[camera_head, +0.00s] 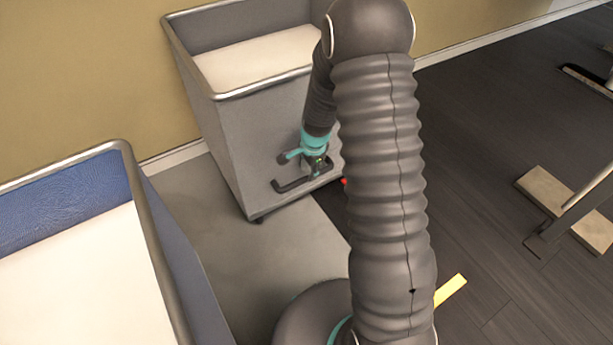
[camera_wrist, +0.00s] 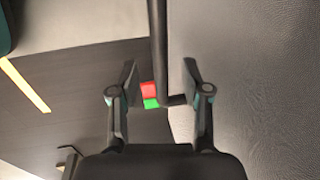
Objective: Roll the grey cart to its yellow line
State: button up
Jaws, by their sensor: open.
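The grey cart (camera_head: 245,150) stands against the back wall, upright, with a white load inside. A dark bar handle (camera_head: 290,186) is on its front side; in the wrist view the handle (camera_wrist: 157,45) runs down between my fingers. My gripper (camera_head: 318,168) is at the handle; in the wrist view its two fingers (camera_wrist: 160,80) are open, one on each side of the bar, with gaps showing. The yellow line (camera_head: 450,290) lies on the dark floor, partly hidden behind my arm in the head view; a yellow strip (camera_wrist: 25,85) also shows in the wrist view.
A blue cart (camera_head: 180,250) with a white load stands at the near left. Stands with wooden feet (camera_head: 545,190) are on the right. A small red and green patch (camera_wrist: 149,93) shows beside the handle. Dark floor (camera_head: 480,160) is clear between cart and stands.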

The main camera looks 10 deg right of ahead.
aim_at(307, 177)
jog(key=shift+w+a+f, duration=0.1)
jog(key=shift+w+f, duration=0.1)
jog(key=shift+f, duration=1)
jog(key=shift+w+a+f, duration=0.1)
jog(key=shift+w+f, duration=0.1)
jog(key=shift+f, duration=0.95)
grip_shut()
